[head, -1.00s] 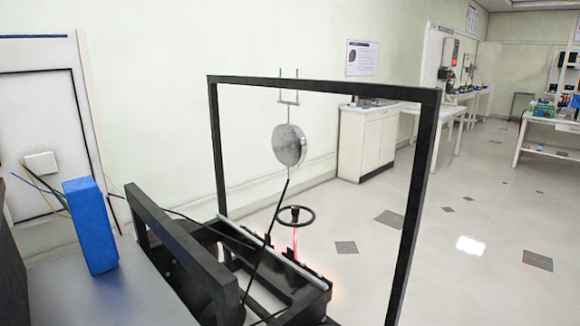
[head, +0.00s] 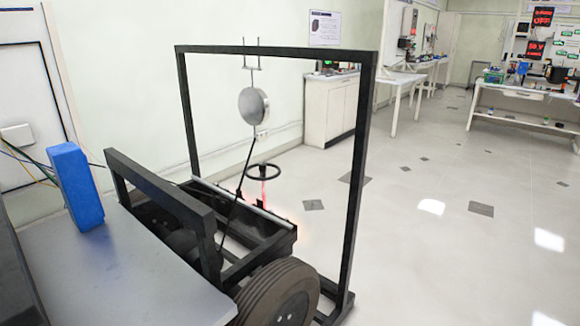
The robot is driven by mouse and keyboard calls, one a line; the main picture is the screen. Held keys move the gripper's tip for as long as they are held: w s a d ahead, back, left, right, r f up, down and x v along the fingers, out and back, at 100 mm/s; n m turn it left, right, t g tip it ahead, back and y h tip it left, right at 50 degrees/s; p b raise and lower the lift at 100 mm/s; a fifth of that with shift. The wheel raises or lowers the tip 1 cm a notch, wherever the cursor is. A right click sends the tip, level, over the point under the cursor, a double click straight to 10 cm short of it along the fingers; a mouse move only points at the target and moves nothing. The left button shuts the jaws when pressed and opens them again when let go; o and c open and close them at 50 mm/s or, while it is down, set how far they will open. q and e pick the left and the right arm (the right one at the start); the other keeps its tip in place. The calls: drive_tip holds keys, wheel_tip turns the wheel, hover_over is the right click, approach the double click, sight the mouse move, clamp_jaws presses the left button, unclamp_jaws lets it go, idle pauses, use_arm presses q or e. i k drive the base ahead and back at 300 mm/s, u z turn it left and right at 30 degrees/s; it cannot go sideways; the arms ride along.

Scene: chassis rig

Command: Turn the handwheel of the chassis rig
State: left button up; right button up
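The handwheel (head: 263,171) is a small dark ring with a hub on a thin, red-lit stem. It stands inside the black frame of the chassis rig (head: 363,180), above the low dark bed (head: 262,230). A silvery round disc (head: 254,106) hangs in the frame above and slightly left of the handwheel. A thin black rod runs down from below the disc toward the bed. Neither of my grippers is in view, and nothing touches the handwheel.
A rubber tyre (head: 280,294) sits at the rig's near side. A grey table (head: 130,270) with a blue block (head: 76,186) and wires fills the near left. A white cabinet (head: 331,109) stands behind the rig. Tiled floor (head: 440,240) is clear on the right.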

sight(262, 166)
drive_tip(key=z, duration=0.95)
drive_tip(key=i, duration=1.05)
drive_tip(key=z, duration=0.3)
drive_tip(key=i, duration=1.3)
drive_tip(key=u, duration=0.9)
